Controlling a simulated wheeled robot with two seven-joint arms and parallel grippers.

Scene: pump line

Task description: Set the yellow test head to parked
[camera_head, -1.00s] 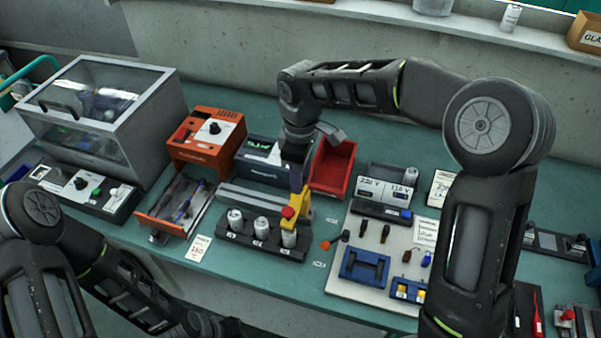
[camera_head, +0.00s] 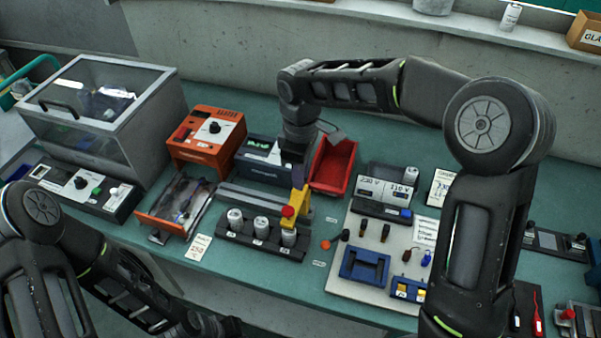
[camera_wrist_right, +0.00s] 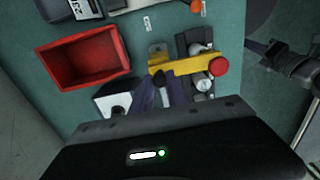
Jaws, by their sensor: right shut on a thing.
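The yellow test head (camera_head: 300,204) with its red knob (camera_head: 288,211) stands at the right end of a rail, above the right end of a black rack that holds 3 grey cylinders (camera_head: 260,226). It also shows in the right wrist view (camera_wrist_right: 188,68), with the red knob at its right end. My right gripper (camera_head: 297,181) reaches down from behind it. In the right wrist view its fingers (camera_wrist_right: 168,88) are shut on the yellow head. My left arm shows at the lower left, but its gripper jaws are not clear in the head view.
A red bin (camera_head: 333,166) stands close behind the test head. An orange unit (camera_head: 206,138) with an open drawer (camera_head: 176,204) is to the left. A pale board (camera_head: 345,282) with fittings lies to the right. A clear-lidded box (camera_head: 95,100) stands at the far left.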

